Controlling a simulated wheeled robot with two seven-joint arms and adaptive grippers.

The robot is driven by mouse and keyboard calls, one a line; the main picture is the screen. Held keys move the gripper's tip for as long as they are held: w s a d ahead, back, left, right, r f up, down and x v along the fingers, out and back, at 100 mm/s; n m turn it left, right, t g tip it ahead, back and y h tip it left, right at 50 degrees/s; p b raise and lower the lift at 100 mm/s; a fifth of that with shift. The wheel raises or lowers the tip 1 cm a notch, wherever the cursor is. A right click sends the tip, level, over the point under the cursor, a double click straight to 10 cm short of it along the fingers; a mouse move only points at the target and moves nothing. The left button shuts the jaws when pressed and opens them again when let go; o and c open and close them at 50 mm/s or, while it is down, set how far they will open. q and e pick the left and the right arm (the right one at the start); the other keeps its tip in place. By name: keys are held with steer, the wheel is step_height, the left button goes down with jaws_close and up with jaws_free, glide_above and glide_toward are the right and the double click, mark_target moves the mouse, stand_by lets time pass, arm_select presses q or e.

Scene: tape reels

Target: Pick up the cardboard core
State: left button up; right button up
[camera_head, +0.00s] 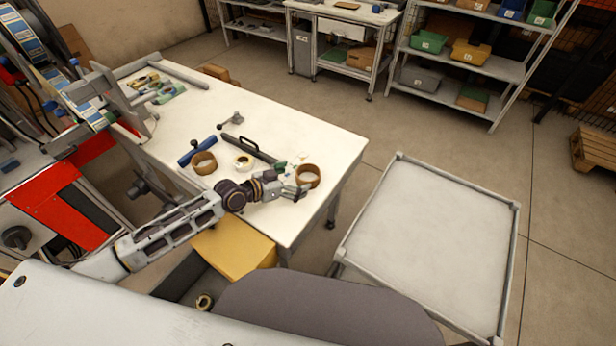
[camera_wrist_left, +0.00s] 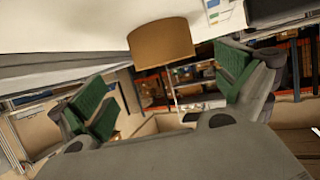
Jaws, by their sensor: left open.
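A brown cardboard core (camera_head: 309,176) stands near the right edge of the white table (camera_head: 320,145). A similar brown ring (camera_head: 204,163) is farther left on the table. My left gripper (camera_head: 290,187) is open and empty, just left of the right-hand core and close to it. In the left wrist view the core (camera_wrist_left: 160,43) shows beyond and between the two spread green-padded fingers (camera_wrist_left: 165,92), apart from both. My right gripper is not in view.
A cream roll (camera_head: 243,162), a blue cylinder (camera_head: 197,151) and a dark bar (camera_head: 250,149) lie near the core. A yellow bin (camera_head: 235,245) is below the table's front edge. A grey-topped cart (camera_head: 435,240) stands at the right, with open floor beyond.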

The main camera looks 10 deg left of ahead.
mark_target(317, 170)
arm_select(q)
steer(key=shift+w+d+f, duration=0.25)
steer(key=shift+w+d, duration=0.2)
steer(key=shift+w, duration=0.05)
steer(key=shift+w+d+f, duration=0.2)
steer(key=shift+w+d, duration=0.15)
steer(key=shift+w, duration=0.3)
steer(key=shift+w+d+f, duration=0.15)
steer(key=shift+w+d, duration=0.15)
steer(key=shift+w, duration=0.3)
steer(key=shift+x, duration=1.2)
steer(key=c, duration=1.1)
steer(key=shift+o, duration=0.2)
steer(key=shift+r, duration=0.1)
